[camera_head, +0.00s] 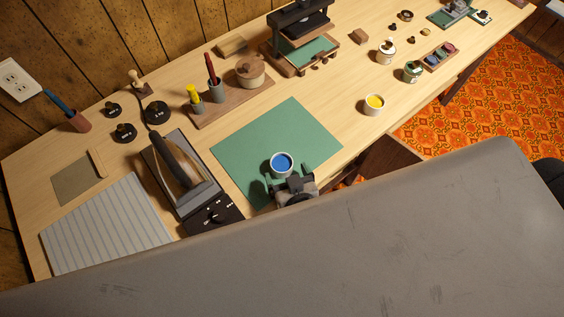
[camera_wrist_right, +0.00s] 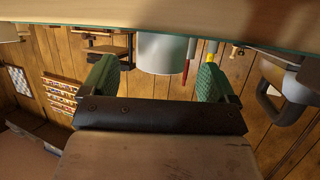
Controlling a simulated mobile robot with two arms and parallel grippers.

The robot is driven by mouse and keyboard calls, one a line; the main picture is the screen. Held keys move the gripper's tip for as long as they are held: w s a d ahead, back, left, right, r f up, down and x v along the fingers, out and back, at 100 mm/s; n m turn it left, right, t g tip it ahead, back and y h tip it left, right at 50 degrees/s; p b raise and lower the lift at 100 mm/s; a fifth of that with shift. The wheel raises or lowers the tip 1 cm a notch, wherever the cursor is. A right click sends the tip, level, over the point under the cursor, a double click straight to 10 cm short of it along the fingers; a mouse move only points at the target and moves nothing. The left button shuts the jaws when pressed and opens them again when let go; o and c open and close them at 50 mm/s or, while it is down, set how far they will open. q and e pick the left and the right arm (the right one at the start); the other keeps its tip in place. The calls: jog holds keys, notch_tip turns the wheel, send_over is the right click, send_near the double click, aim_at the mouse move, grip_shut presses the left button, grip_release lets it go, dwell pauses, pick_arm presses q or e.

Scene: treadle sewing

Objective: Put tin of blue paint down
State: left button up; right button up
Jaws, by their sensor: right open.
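The tin of blue paint (camera_head: 281,160) is a white tin with blue paint showing at its top. It stands upright on the green mat (camera_head: 245,140), near the mat's front edge. My right gripper (camera_head: 287,174) is just in front of it, open, with its green-padded fingers apart. In the right wrist view, which is upside down, the white side of the tin (camera_wrist_right: 162,52) shows between and beyond the two open fingers (camera_wrist_right: 157,72), with gaps on both sides. My left gripper is not in view.
An iron (camera_head: 178,165) stands left of the mat. A tin of yellow paint (camera_head: 374,104) is to the right, and a wooden rack with pots (camera_head: 232,100) is behind. A small press (camera_head: 300,40) stands at the back. The mat around the tin is clear.

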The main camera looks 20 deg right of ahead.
aim_at(281, 163)
jog(key=x, duration=0.2)
jog(key=p+x, duration=0.1)
jog(key=shift+w+a+r, duration=0.1)
jog(key=shift+w, duration=0.65)
jog(key=shift+c, duration=1.4)
jog(key=c, duration=1)
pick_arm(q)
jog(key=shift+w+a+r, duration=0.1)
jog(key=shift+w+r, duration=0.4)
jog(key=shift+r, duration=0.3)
pick_arm(e)
jog(key=shift+o, duration=0.2)
